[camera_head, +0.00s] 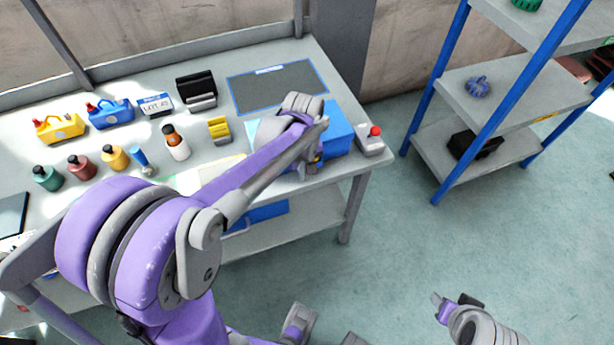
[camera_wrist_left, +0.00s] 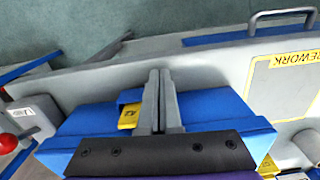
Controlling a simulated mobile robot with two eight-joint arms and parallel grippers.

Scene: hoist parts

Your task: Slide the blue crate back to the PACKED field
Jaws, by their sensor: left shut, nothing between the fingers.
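The blue crate (camera_head: 338,132) stands at the right end of the workbench, close to its front edge. My left arm's wrist covers its left part in the head view. The PACKED field is likely the dark, blue-bordered rectangle (camera_head: 262,92) behind the crate; its label is too small to read. In the left wrist view my left gripper (camera_wrist_left: 160,75) is shut and empty, its fingers overlapping the blue crate (camera_wrist_left: 95,120) beside a yellow tag. I cannot tell whether they touch. My right gripper (camera_head: 456,300) is low at the right, away from the bench; its opening is unclear.
A grey box with a red button (camera_head: 371,140) stands just right of the crate. The yellow-bordered REWORK field (camera_wrist_left: 285,85) lies on the other side. The dark field looks clear.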

